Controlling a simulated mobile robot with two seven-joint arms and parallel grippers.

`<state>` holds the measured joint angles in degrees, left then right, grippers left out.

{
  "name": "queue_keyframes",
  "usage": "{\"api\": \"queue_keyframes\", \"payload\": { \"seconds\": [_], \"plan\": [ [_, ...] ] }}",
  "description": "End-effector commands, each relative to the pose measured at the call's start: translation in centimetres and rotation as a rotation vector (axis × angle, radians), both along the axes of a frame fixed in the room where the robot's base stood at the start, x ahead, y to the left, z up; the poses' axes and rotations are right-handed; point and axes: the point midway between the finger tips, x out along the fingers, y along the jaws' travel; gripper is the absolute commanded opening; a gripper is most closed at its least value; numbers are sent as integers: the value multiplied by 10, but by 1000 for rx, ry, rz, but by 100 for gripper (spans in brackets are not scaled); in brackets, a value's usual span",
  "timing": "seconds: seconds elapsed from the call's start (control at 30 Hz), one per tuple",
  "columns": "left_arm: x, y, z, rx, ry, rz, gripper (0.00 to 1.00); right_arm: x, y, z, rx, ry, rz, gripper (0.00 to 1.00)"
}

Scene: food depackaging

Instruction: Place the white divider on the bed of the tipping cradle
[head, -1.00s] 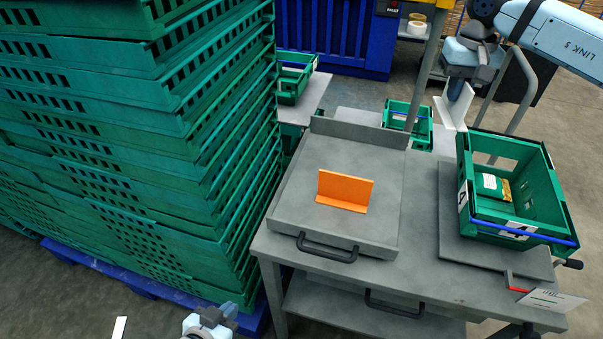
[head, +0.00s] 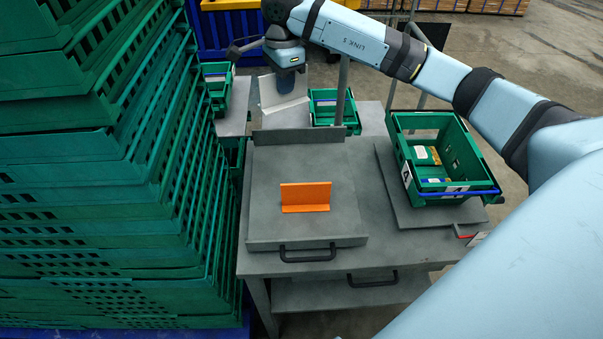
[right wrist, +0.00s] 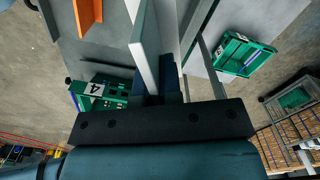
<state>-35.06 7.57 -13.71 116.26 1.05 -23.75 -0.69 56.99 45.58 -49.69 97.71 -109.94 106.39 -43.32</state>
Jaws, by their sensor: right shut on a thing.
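The white divider (head: 284,106) is an L-shaped plate. It hangs from my right gripper (head: 286,84), beyond the back wall of the grey bed in the head view. In the right wrist view my right gripper (right wrist: 160,88) is shut on the divider (right wrist: 146,48). The grey bed (head: 270,222), which looks like the tipping cradle's, has a raised back wall and a black front handle. An orange divider (head: 305,198) stands on it, also partly visible in the right wrist view (right wrist: 86,14). My left gripper is not in view.
Tall stacks of green crates (head: 95,160) stand close on the left. A green crate (head: 440,190) with packets sits on a grey plate at right. Smaller green crates (head: 325,105) stand behind the bed. The bed is bare around the orange divider.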

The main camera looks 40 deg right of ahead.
Motion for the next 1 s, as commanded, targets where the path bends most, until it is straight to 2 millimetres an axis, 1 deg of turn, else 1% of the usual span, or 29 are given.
{"api": "queue_keyframes", "payload": {
  "seconds": [0.03,0.1,0.2,0.27,0.37,0.47,0.8,0.9,1.0],
  "plan": [
    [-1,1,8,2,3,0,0,-5,-8,5,-4,6,-101,0],
    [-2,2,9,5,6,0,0,-10,-18,6,-12,6,-235,0],
    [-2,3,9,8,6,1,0,-15,-28,6,-20,5,-368,0],
    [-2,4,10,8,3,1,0,-17,-31,6,-22,4,-416,0],
    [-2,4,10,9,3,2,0,-18,-33,-3,-24,5,-454,0],
    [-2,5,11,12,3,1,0,-19,-34,-24,-26,7,-459,0],
    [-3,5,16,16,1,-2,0,-19,-33,-114,-24,7,-456,0],
    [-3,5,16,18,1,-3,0,-18,-33,-134,-24,6,-456,0],
    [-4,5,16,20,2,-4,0,-18,-33,-146,-24,4,-455,0]
  ]
}}
